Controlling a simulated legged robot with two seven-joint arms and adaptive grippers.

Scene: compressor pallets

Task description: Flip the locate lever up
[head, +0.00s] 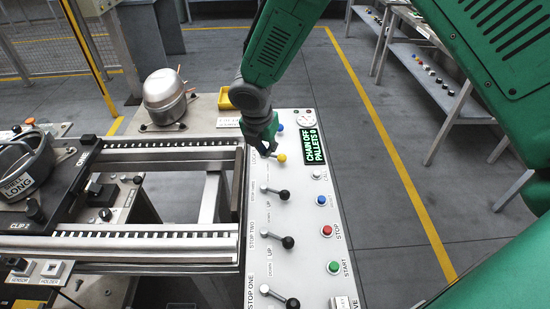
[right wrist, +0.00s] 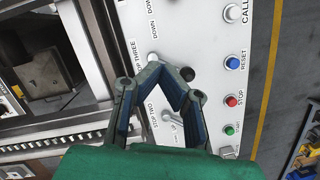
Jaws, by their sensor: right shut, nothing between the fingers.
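The lever with a yellow knob (head: 281,158) sits at the far end of the white control panel (head: 312,262), beside a partly covered label that begins "LOCA". Its knob points to the right; its base is hidden by my gripper. My right gripper (head: 264,144) is shut and empty, right beside this lever at its upper left; I cannot tell whether they touch. In the right wrist view the right gripper's fingers (right wrist: 160,85) are over the panel, near a black-knobbed lever (right wrist: 187,74) by the "STOP THREE" label. The yellow knob is not visible there. My left gripper is not in view.
Several black-knobbed levers (head: 283,195) line the panel nearer to me. Blue, red and green buttons (head: 326,231) and a green display (head: 324,144) reading "CHAIN OFF PALLETS 0" are on its right. A conveyor (head: 150,240) lies left; a compressor (head: 165,97) stands behind.

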